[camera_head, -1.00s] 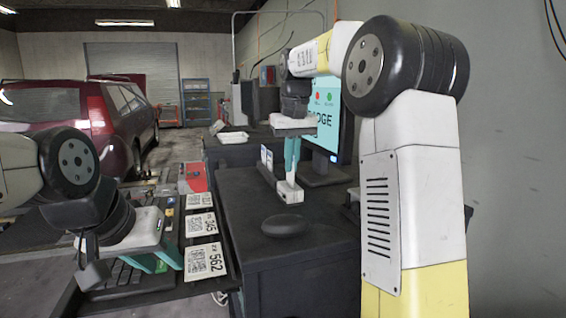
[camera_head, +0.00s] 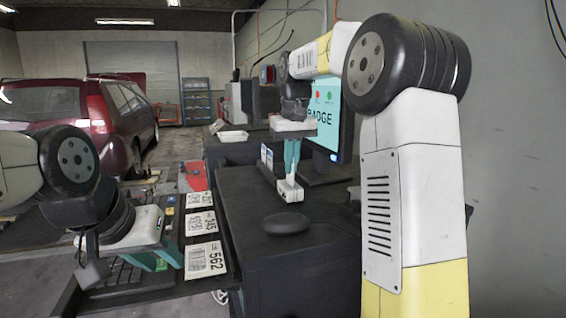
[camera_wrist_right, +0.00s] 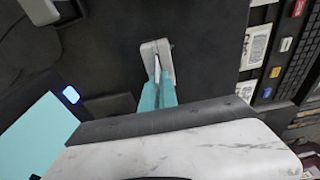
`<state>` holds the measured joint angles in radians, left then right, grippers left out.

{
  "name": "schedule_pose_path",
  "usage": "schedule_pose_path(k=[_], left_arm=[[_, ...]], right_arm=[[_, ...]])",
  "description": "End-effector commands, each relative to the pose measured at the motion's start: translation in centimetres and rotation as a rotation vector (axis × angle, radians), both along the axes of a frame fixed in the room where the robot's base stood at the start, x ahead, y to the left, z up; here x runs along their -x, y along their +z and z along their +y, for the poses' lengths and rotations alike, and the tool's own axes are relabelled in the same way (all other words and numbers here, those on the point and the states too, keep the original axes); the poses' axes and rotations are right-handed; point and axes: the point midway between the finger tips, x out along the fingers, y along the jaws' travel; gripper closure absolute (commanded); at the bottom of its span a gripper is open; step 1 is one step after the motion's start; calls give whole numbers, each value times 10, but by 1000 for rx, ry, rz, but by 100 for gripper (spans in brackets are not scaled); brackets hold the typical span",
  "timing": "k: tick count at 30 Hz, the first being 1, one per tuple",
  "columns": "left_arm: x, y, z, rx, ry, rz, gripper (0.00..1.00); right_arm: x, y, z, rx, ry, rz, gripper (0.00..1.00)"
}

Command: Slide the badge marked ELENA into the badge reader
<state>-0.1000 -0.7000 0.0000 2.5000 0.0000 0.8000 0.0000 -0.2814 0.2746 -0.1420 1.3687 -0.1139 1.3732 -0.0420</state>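The badge reader (camera_head: 290,191) is a small pale block on the black desk. It also shows in the wrist view (camera_wrist_right: 150,48), with a dark slot. My right gripper (camera_head: 291,168) is right above it, fingers pointing down. In the wrist view its teal fingers (camera_wrist_right: 158,88) are close together around a thin pale badge (camera_wrist_right: 157,72) seen edge-on, its lower edge at the reader's slot. I cannot read its name or tell how deep it sits. Other badges (camera_head: 266,156) stand upright behind the reader. My left gripper (camera_head: 157,261) is open and empty above the keyboard.
A monitor (camera_head: 325,116) showing BADGE stands behind the reader at right. A black mouse-like object (camera_head: 286,223) lies in front of the reader. Number cards (camera_head: 205,260) and a keyboard (camera_head: 120,278) lie at left. The desk front is otherwise clear.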

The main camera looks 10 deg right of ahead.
Motion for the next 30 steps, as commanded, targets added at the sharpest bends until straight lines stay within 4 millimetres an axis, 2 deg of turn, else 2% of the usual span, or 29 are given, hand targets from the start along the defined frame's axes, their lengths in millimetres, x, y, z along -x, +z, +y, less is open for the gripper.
schedule_pose_path(k=[30], left_arm=[[0,0,0,0,0,0,64]], right_arm=[[0,-21,0,0,0,0,100]])
